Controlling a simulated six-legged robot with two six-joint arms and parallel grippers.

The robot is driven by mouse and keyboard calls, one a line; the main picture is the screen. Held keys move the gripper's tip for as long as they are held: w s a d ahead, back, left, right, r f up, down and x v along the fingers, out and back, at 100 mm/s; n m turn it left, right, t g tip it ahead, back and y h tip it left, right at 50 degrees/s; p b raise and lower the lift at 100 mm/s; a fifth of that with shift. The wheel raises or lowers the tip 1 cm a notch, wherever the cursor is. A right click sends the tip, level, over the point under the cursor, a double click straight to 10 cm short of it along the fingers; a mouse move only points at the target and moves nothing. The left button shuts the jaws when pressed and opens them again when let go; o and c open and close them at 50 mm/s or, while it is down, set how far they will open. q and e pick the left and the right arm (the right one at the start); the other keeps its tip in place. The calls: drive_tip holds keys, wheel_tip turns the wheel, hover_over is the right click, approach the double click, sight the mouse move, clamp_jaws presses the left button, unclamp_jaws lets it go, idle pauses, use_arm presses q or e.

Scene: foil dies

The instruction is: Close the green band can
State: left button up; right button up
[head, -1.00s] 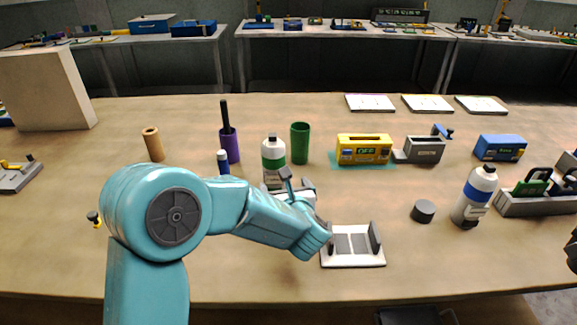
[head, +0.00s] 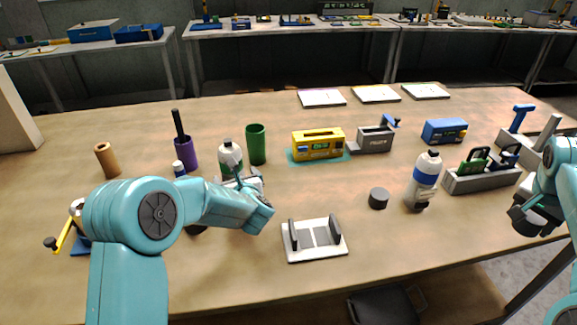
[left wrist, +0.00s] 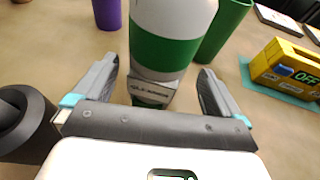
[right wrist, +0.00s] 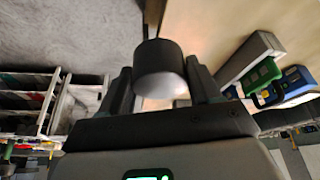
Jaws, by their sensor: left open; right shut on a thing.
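The green band can (head: 229,157), white with a green band, stands upright, partly behind my left gripper (head: 242,181). In the left wrist view the can (left wrist: 168,52) stands between the two spread fingers, which are open. The can's top is outside that view. My right gripper (head: 530,212) is at the right edge, shut on a dark grey cap (right wrist: 160,70), which shows between its fingers in the right wrist view. The cap is held beyond the table's right front edge, far from the can.
A blue-band can (head: 423,180) and a dark cap (head: 378,198) stand right of a white cradle (head: 315,252). A green cup (head: 256,144), purple holder (head: 186,155) and yellow box (head: 318,144) stand near the green can.

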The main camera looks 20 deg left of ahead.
use_arm(q)
drive_tip(key=x, duration=0.2)
drive_tip(key=shift+w+a+p, duration=0.15)
drive_tip(key=shift+a+p, duration=0.15)
drive_tip(key=shift+a, duration=0.15)
drive_tip(key=shift+w+a+f, duration=0.15)
drive_tip(key=shift+w, duration=0.2)
drive_tip(key=shift+s, duration=0.1)
drive_tip(key=c, duration=1.4)
wheel_tip(320, 180, up, 20)
drive_tip(key=shift+r+p, duration=0.15)
drive_tip(key=shift+p, duration=0.25)
